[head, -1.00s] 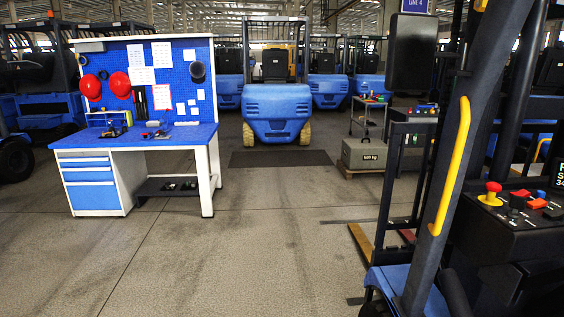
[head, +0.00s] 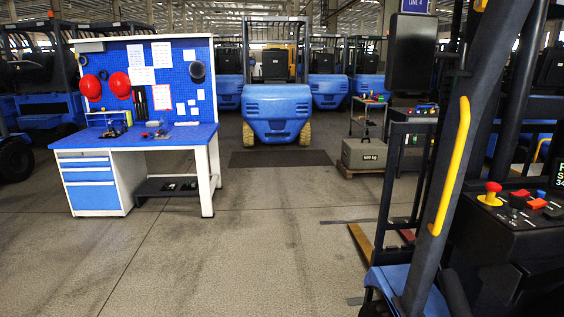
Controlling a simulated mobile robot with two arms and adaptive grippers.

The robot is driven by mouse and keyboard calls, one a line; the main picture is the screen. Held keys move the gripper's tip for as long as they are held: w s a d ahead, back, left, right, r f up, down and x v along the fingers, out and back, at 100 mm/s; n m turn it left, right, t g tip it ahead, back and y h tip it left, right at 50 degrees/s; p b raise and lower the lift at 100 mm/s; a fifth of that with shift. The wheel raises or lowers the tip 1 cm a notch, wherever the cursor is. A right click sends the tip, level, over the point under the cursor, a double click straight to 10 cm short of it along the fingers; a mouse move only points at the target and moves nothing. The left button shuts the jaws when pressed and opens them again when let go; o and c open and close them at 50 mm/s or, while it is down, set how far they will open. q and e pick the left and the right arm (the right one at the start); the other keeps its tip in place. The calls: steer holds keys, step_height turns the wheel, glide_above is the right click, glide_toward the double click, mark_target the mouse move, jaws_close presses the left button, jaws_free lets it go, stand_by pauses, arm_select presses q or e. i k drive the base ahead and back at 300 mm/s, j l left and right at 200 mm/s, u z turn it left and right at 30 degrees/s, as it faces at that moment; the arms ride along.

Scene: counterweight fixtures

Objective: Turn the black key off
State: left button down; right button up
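A black control panel (head: 505,232) of the near forklift is at the right edge. A display with light characters is cut off by the right edge. Neither of my grippers is in view.
The near forklift's dark post with a yellow handle (head: 452,165) stands left of the panel. A blue workbench (head: 135,137) with red helmets is at the left. A blue forklift (head: 277,112) and a grey weight block (head: 364,154) are farther back. The middle floor is clear.

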mark_target(516, 203)
steer(key=z, duration=1.9)
